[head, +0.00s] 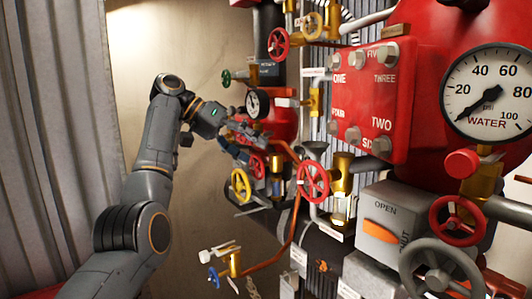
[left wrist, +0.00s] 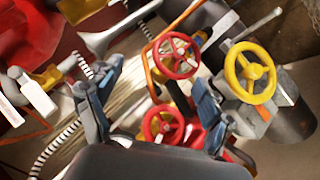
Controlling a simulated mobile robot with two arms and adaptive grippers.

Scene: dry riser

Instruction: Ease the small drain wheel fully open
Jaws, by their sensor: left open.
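I cannot tell by a label which wheel is the drain wheel. A small red handwheel (head: 258,167) sits just below my left gripper (head: 243,138) in the head view. In the left wrist view a small red wheel (left wrist: 163,124) lies between the two spread fingers of my left gripper (left wrist: 153,105), its lower edge close to the gripper body. The gripper is open, and I see no finger closed on the rim. A second red wheel (left wrist: 177,55) and a yellow wheel (left wrist: 250,73) stand beyond the fingers. My right gripper is not in view.
The yellow wheel (head: 240,185) and a larger red wheel (head: 313,181) are close by. A copper pipe (head: 293,220) runs down past them. A small gauge (head: 257,103) is above the gripper. A red numbered panel (head: 370,95) and a water gauge (head: 488,92) fill the right.

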